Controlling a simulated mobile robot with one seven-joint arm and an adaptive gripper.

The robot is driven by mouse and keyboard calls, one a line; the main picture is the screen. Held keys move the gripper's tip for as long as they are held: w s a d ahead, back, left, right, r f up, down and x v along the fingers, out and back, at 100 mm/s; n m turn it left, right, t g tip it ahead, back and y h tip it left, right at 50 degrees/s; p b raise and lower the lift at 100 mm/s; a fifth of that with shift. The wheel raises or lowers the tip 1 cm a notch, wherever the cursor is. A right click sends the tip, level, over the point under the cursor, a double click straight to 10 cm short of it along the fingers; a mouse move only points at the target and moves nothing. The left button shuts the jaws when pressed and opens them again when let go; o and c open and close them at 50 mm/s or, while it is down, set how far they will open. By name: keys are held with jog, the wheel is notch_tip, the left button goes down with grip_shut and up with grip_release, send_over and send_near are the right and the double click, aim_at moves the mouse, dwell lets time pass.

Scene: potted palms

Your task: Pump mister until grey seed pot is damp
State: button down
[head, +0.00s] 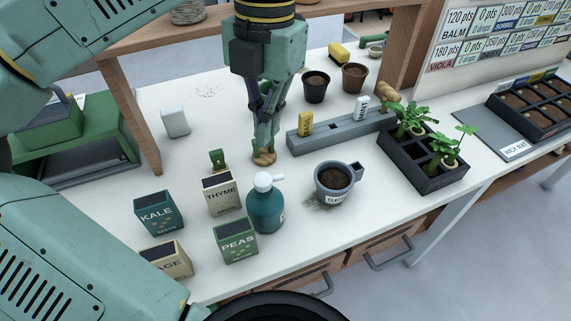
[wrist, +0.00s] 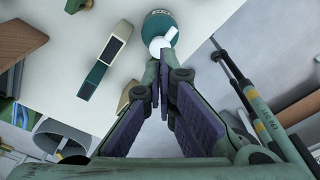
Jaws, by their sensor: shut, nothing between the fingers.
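The mister (head: 265,208) is a teal bottle with a white pump head, upright on the white bench; it also shows at the top of the wrist view (wrist: 160,25). The grey seed pot (head: 331,198) stands just right of it, with a side handle, dark soil and a partly readable label. My gripper (head: 264,150) points down behind the mister in the head view, shut and empty. In the wrist view its closed fingertips (wrist: 163,64) appear just below the white pump head; I cannot tell whether they touch it.
Seed packets kale (head: 158,212), thyme (head: 222,194) and peas (head: 236,241) stand left of and in front of the mister. A grey marker rack (head: 340,133) and a black seedling tray (head: 432,180) lie to the right. A brownish patch marks the bench beside the seed pot.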

aim_at(264, 176)
jog(key=shift+s+a, duration=0.1)
jog(key=shift+s, duration=0.05)
jog(key=shift+f, duration=0.1)
jog(key=shift+s+a+f+b, duration=0.1)
jog(key=shift+s+f+b, duration=0.05)
jog(key=shift+f+b, duration=1.4)
jog(key=shift+s+a+f+b, duration=0.1)
jog(key=shift+f+b, duration=0.95)
jog(key=shift+f, duration=0.85)
